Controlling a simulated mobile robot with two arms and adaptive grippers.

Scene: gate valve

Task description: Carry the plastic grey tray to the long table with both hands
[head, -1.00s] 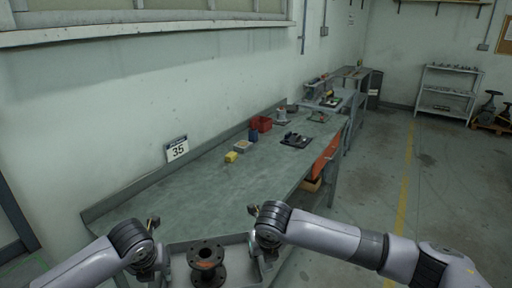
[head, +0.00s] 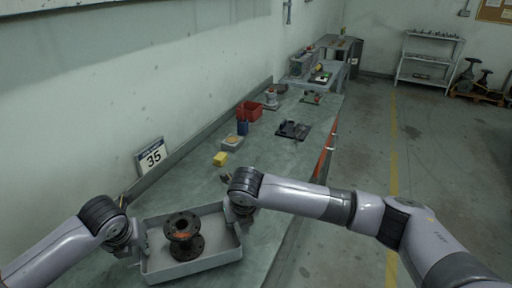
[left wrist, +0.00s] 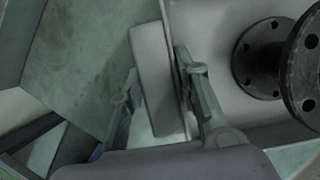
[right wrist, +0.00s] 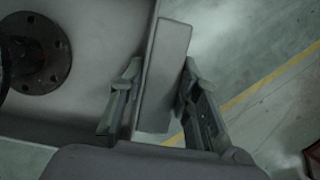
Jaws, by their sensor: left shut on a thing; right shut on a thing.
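The grey plastic tray (head: 192,268) shows at the bottom of the head view, over the near end of the long table (head: 285,165). A dark flanged spool (head: 183,238) stands upright in it. My left gripper (head: 136,240) is shut on the tray's left wall; the left wrist view shows its fingers (left wrist: 160,95) on both sides of the tray's handle (left wrist: 157,75). My right gripper (head: 240,216) is shut on the right side; its fingers (right wrist: 160,100) straddle the other handle (right wrist: 163,75) in the right wrist view. I cannot tell whether the tray touches the tabletop.
A sign marked 35 (head: 152,157) leans at the wall. The near half of the tabletop is mostly clear.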

